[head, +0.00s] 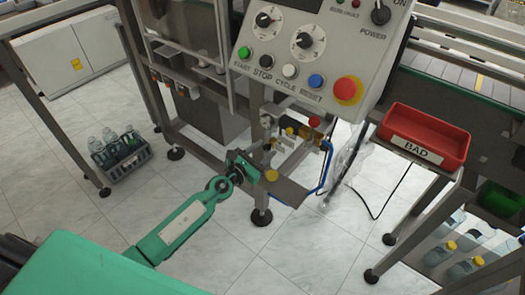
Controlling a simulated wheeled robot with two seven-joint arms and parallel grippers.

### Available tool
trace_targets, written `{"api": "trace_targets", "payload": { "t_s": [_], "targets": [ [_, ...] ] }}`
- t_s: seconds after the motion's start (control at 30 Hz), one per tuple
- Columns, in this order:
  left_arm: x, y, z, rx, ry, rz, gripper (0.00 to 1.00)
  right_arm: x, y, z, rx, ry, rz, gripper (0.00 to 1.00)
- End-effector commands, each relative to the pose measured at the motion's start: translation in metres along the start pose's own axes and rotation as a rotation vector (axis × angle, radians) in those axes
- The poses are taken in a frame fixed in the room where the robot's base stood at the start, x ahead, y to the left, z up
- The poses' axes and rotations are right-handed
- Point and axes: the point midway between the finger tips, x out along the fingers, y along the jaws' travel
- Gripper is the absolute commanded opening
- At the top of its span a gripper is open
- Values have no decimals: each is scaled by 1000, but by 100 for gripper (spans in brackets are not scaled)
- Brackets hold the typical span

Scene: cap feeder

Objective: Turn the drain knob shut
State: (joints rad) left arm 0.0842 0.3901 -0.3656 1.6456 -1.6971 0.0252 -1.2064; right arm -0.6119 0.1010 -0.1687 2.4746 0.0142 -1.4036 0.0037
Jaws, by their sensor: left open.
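A small air-supply assembly (290,145) with yellow and red knobs sits on a low bracket under the control box. A red knob (314,121) is at its upper right, and a yellow knob (289,131) is left of it. Which small part is the drain knob I cannot tell at this size. My left gripper (256,169) is open, low beside the left end of the bracket, just below and left of the assembly. Its fingertips are small and partly lost against the metal frame. I cannot see whether they touch anything. My right gripper is not in view.
The control box (290,75) with dials and buttons overhangs the assembly. A blue hose (328,170) loops at its right. Metal legs surround the area. A red BAD tray (425,135) stands right, and a bottle crate (122,158) is on the floor left. The front floor is clear.

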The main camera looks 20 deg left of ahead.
Motion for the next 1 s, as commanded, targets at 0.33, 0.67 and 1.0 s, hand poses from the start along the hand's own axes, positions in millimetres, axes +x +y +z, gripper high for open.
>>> {"api": "trace_targets", "payload": {
  "t_s": [0.33,0.67,1.0],
  "targets": [
    [0,0,0,0,0,0,7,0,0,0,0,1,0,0],
    [0,0,0,-27,-1,0,0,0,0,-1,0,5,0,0],
    [0,0,0,-228,-10,2,0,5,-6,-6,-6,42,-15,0]
  ]
}}
